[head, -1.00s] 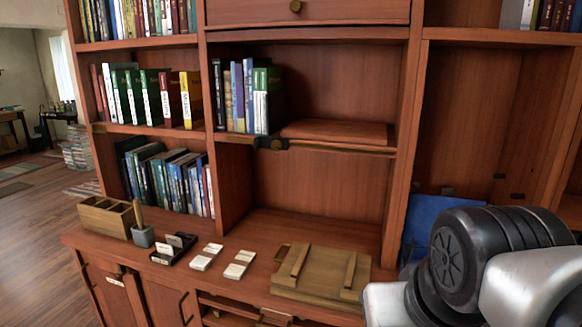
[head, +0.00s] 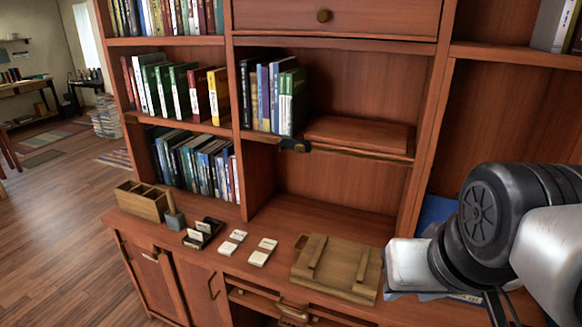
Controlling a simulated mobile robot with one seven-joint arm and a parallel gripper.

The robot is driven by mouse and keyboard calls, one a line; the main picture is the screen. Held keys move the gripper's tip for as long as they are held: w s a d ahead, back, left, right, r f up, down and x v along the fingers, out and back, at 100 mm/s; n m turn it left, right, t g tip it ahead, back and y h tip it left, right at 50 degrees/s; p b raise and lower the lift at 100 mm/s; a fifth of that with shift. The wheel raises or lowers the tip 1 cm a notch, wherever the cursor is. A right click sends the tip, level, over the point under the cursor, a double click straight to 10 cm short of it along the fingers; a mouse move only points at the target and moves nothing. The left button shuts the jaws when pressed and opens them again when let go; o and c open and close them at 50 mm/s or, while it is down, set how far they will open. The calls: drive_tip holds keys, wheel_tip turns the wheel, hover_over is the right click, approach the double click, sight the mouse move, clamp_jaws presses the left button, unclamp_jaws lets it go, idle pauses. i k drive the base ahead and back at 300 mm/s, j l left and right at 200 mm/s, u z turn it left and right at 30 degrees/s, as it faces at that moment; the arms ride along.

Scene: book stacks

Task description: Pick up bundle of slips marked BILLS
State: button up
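Two small white bundles of slips lie flat on the wooden counter. The left bundle (head: 232,242) is next to a black card holder, and the right bundle (head: 263,252) is nearer the wooden board. Their markings are too small to read, so I cannot tell which one says BILLS. My arm shows at the right edge, well to the right of both bundles. I cannot make out my gripper's fingers in this view.
A black card holder (head: 203,233), a grey cup (head: 175,219) and a wooden divided box (head: 142,201) stand left of the bundles. A wooden board with two battens (head: 337,267) lies to their right. Shelves of books (head: 175,90) rise behind. Open floor (head: 70,240) is at left.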

sight(235, 241)
drive_tip(key=u, duration=0.75)
drive_tip(key=i+l+u, duration=0.1)
drive_tip(key=l, duration=0.15)
drive_tip(key=i+l, duration=0.1)
drive_tip(key=l, duration=0.2)
drive_tip(key=k+z, duration=0.1)
drive_tip(key=k, duration=0.4)
drive_tip(key=i+j+z, duration=0.1)
drive_tip(key=z, duration=0.3)
drive_tip(key=i+j+z, duration=0.1)
drive_tip(key=j+z, duration=0.15)
drive_tip(key=z, duration=0.15)
drive_tip(key=j+z, duration=0.2)
drive_tip(key=z, duration=0.2)
drive_tip(key=j+z, duration=0.25)
drive_tip(key=j, duration=0.3)
drive_tip(key=i+j+z, duration=0.1)
drive_tip(key=j+z, duration=0.15)
drive_tip(key=j, duration=0.35)
